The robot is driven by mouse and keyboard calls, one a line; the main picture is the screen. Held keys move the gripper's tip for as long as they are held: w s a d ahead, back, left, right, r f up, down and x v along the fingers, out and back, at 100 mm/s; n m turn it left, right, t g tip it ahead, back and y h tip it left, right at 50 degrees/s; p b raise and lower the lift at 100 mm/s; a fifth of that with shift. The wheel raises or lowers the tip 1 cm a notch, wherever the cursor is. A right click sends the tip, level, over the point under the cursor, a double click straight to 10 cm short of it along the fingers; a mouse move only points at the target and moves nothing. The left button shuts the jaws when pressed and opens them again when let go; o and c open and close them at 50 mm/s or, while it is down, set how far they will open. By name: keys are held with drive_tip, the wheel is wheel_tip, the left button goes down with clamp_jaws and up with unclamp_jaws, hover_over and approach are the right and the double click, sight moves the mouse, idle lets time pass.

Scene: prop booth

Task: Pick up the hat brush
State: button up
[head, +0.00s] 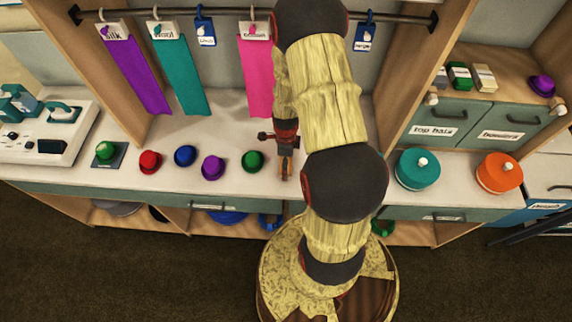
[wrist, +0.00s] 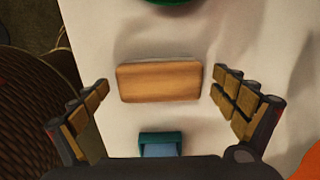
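A wooden-backed rectangular block, which looks like the hat brush (wrist: 159,82), lies on the pale counter in the wrist view. A thin light edge shows along its far side. My gripper (wrist: 160,95) is open, with one finger left and one right of the brush and a gap on both sides. In the head view my gripper (head: 285,165) points down over the counter, just right of a green hat (head: 252,160). The brush cannot be made out in the head view, where my arm covers that part of the counter.
A small teal object with a blue face (wrist: 159,145) lies near the brush. Purple (head: 213,167), blue (head: 185,156) and red (head: 150,162) hats stand left along the counter. Teal (head: 419,169) and orange (head: 498,172) round boxes stand right. Fabric strips hang from a rail (head: 225,14) behind.

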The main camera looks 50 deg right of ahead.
drive_tip(key=c, duration=1)
drive_tip(key=shift+c, duration=0.6)
drive_tip(key=shift+r, duration=0.45)
wheel_tip(320, 180, up, 2)
drive_tip(key=shift+r+p, duration=0.15)
drive_tip(key=shift+p, duration=0.15)
drive_tip(key=s+r+p, duration=0.2)
drive_tip(key=s+r, duration=0.8)
drive_tip(key=s, duration=0.4)
drive_tip(key=shift+d, duration=0.25)
